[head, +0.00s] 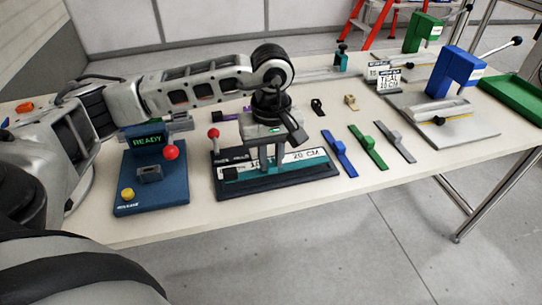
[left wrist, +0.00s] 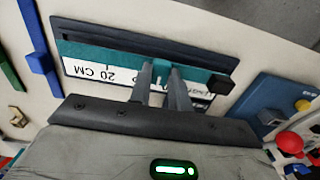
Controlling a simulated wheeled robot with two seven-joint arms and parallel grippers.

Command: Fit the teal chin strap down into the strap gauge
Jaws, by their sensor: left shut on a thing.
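The teal chin strap (left wrist: 115,52) lies lengthwise along the dark strap gauge (left wrist: 68,24), beside its white 20 CM scale. In the head view the strap (head: 240,175) shows to either side of my fingers, over the gauge (head: 270,188). My left gripper (head: 270,166) points down and is shut on the strap near its middle. In the left wrist view its fingers (left wrist: 162,88) cover that part of the strap. I cannot tell whether the strap is fully seated. My right gripper is not in view.
A blue READY station (head: 150,195) with a red-knobbed lever stands left of the gauge. Blue (head: 339,153), green (head: 367,146) and grey (head: 395,142) straps lie to the right. A blue press (head: 457,72) stands farther right. The table's front edge is close to the gauge.

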